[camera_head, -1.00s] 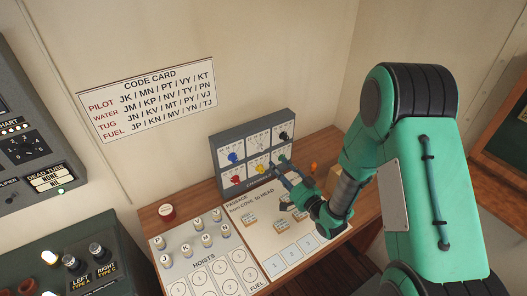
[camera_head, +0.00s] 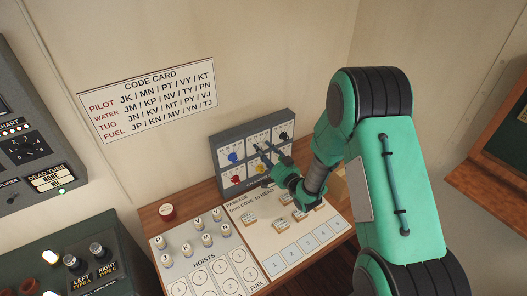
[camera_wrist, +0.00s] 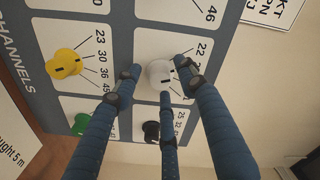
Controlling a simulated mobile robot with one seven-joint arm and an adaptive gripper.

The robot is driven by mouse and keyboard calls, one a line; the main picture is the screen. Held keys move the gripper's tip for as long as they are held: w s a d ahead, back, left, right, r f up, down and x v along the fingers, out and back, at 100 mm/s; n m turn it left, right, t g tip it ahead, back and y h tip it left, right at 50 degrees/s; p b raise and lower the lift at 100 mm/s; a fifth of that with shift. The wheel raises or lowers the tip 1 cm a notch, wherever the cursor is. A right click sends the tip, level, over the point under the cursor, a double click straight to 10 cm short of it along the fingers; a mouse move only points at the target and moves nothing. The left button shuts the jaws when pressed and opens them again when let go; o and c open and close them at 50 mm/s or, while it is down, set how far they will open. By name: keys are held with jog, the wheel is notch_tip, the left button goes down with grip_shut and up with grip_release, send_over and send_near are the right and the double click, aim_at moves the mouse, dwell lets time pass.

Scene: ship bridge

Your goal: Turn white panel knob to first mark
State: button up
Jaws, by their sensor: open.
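The white knob (camera_wrist: 159,73) is on the grey channel panel (camera_head: 228,192), in the upper middle cell. In the wrist view its cell has fanned lines and numbers, with 22 readable and others covered. My gripper (camera_wrist: 158,78) is open, its blue fingers spread around the white knob; I cannot tell whether they touch it. A short dark mark shows on the knob's face. In the head view my gripper (camera_head: 262,150) is in front of the panel and largely hides the white knob.
Nearby are the yellow knob (camera_wrist: 64,63), black knob (camera_wrist: 151,131), green knob (camera_wrist: 81,124) and blue knob (camera_head: 233,157). A board with small tiles (camera_head: 273,243) and several pegs (camera_head: 207,240) lie on the desk below. A code card (camera_head: 148,98) hangs on the wall.

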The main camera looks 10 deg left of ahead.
jog(key=shift+c, duration=0.2)
grip_shut()
jog(key=shift+f+n+b, duration=0.15)
jog(key=shift+n+b, duration=0.25)
jog(key=shift+b, duration=0.45)
jog(key=n+b, duration=0.7)
jog(key=b, duration=0.2)
jog(key=shift+b, duration=0.4)
